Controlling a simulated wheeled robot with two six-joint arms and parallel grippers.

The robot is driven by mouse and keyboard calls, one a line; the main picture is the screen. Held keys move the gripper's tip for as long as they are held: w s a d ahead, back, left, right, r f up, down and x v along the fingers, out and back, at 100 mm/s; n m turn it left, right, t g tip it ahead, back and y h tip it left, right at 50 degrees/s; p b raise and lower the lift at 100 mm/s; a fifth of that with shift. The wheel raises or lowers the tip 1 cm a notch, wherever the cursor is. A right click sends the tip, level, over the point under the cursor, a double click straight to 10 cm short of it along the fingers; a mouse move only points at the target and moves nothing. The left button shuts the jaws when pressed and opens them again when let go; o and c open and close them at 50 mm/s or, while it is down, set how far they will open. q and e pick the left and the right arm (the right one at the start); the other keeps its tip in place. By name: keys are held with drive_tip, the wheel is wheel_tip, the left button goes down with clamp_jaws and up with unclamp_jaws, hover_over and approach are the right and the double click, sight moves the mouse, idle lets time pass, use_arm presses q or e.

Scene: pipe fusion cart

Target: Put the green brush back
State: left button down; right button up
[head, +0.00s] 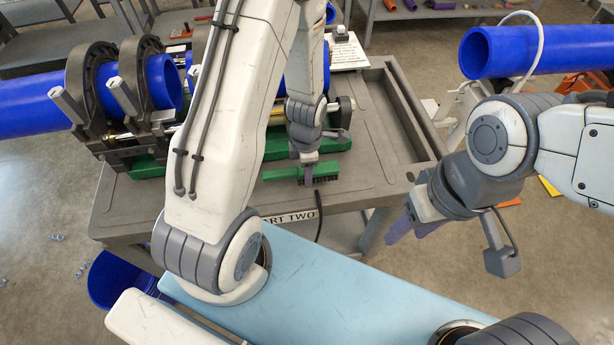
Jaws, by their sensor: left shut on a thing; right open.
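The green brush (326,171) is at the front part of the grey cart top (370,165), lying roughly level across the picture. My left gripper (307,173) comes down on it from above and is shut on it with its purple fingers. I cannot tell whether the brush touches the cart top or is just above it. My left arm passes in front of the cart and hides part of the green-based pipe machine (150,165). My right gripper (408,226), with purple fingers, is open and empty to the right of the cart's front edge.
Blue pipes (32,105) sit in the machine's dark clamps at the left. Another blue pipe (500,52) is at the upper right. The cart top right of the brush is clear. A blue bin-like pipe (115,280) is below.

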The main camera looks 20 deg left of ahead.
use_arm(q)
drive_tip(key=shift+a+f, duration=0.2)
drive_tip(key=shift+f, duration=0.35)
drive_tip(key=shift+w+f, duration=0.1)
drive_tip(key=shift+f, duration=1.45)
drive_tip(key=shift+d, duration=0.1)
drive_tip(key=shift+f+b, duration=0.25)
drive_tip(key=shift+b, duration=0.15)
drive_tip(key=shift+c, duration=2)
unclamp_jaws()
drive_tip(key=shift+r, duration=0.1)
